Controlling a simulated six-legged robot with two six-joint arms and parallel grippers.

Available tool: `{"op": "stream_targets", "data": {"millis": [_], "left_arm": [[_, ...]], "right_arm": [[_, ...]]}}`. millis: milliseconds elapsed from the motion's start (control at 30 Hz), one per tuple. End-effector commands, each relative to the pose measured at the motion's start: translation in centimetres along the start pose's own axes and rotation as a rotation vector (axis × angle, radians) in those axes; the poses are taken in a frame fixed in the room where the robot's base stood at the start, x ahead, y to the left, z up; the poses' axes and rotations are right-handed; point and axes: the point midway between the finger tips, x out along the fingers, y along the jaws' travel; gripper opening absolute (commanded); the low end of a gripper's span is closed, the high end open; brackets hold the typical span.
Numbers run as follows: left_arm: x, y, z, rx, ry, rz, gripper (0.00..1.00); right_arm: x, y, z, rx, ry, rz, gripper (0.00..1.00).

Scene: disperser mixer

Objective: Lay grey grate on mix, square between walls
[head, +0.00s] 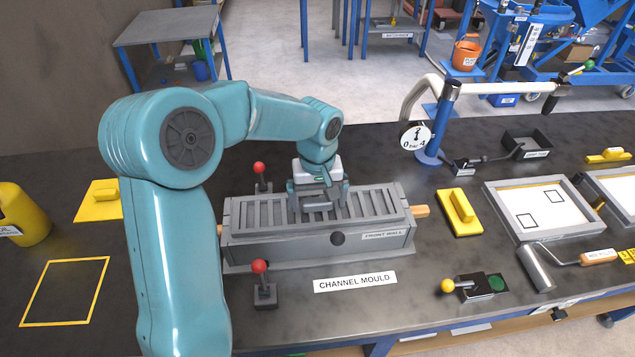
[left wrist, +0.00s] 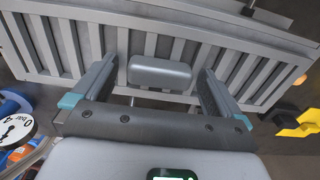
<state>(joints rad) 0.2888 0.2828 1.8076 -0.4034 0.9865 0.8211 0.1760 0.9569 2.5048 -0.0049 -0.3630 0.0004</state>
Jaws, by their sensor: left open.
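The grey grate (head: 268,211), a slotted panel with a raised grey handle block, lies along the top of the channel mould between its long walls. The front wall (head: 290,246) carries a "FRONT WALL" label. In the left wrist view the grate (left wrist: 65,48) fills the upper picture, and its handle (left wrist: 160,72) sits between my fingers. My left gripper (head: 320,203) points down over the grate's middle, open, with fingers (left wrist: 155,88) on either side of the handle and apart from it. The mix under the grate is hidden. My right gripper is not in view.
Red-knobbed levers stand behind (head: 260,170) and in front (head: 262,268) of the mould. A gauge (head: 416,138) hangs from a bent pipe on a blue post at the right. A yellow float (head: 460,212) lies right of the mould, near a framed white panel (head: 540,208).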

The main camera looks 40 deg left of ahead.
Motion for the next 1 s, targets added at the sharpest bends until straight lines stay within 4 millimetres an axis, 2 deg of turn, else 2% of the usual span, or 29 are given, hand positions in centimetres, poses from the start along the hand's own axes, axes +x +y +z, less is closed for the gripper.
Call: {"op": "stream_targets", "data": {"millis": [300,500,667,1000], "left_arm": [[-7.4,0.1,-0.1,0.000,0.005,0.005,1.00],[-10.4,0.1,0.0,0.001,0.002,0.003,1.00],[-11.2,0.0,0.0,0.000,0.001,0.002,1.00],[-11.2,0.0,0.0,0.000,0.000,0.001,1.00]], "right_arm": [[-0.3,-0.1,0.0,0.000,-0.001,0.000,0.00],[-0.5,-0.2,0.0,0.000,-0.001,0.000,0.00],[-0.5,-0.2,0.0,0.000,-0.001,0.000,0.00],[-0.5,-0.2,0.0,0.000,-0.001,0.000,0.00]]}}
